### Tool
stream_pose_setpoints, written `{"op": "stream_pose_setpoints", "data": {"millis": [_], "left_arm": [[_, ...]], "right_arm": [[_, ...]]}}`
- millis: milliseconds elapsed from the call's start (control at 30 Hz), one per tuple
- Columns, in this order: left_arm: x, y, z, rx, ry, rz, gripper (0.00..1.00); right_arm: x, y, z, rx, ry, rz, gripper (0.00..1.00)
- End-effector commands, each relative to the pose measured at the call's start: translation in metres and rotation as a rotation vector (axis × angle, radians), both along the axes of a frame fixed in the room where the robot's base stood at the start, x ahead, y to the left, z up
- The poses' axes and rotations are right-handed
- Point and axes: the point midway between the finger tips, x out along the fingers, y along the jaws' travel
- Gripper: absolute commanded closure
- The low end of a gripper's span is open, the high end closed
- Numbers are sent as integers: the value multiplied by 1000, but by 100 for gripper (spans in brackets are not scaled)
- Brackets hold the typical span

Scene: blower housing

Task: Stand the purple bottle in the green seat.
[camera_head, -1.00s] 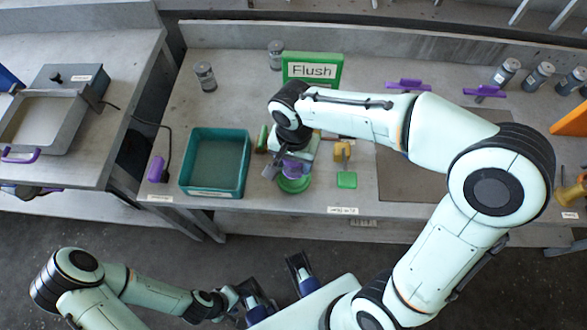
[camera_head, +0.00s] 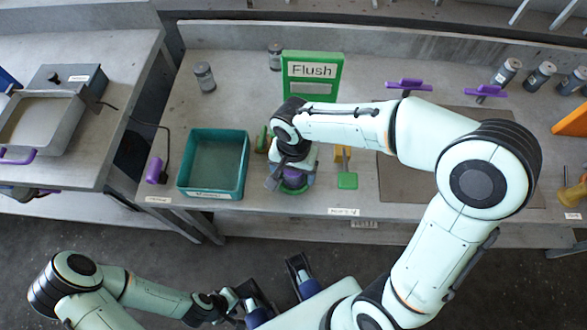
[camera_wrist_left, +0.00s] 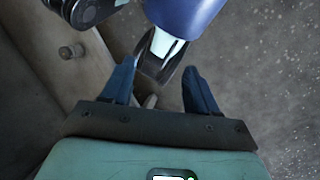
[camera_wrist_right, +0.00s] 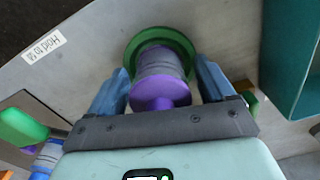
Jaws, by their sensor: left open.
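The purple bottle (camera_wrist_right: 160,92) has a purple end and a greyish band around its middle. In the right wrist view it stands with its far end within the round green seat (camera_wrist_right: 160,35), looking upright. In the head view, bottle (camera_head: 295,175) and green seat (camera_head: 296,191) are partly hidden under my right gripper (camera_head: 291,180). In its wrist view, my right gripper (camera_wrist_right: 161,66) has one finger on each side of the bottle, with narrow gaps showing. My left gripper (camera_wrist_left: 157,72) is open and empty, low in front of the bench.
A teal bin (camera_head: 246,170) stands left of the seat. The green "Flush" sign (camera_head: 312,70) stands behind. Grey jars (camera_head: 204,78) and purple handles (camera_head: 408,85) are further back.

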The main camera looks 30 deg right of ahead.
Motion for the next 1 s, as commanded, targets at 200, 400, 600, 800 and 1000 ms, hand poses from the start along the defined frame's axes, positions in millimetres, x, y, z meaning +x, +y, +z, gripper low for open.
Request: {"op": "stream_pose_setpoints", "data": {"millis": [200,400,600,800,1000], "left_arm": [[-1,0,4,-1,6,-2,41],[-4,0,9,-3,15,-4,41],[-6,0,16,-4,25,-6,41],[-7,0,19,-5,32,-7,41],[-8,0,20,-5,34,-8,41]], "right_arm": [[0,0,8,1,-2,0,18],[1,0,46,1,-6,-2,18],[1,0,89,1,-4,0,18],[1,0,116,1,-2,0,18],[0,0,124,0,0,0,18]]}}
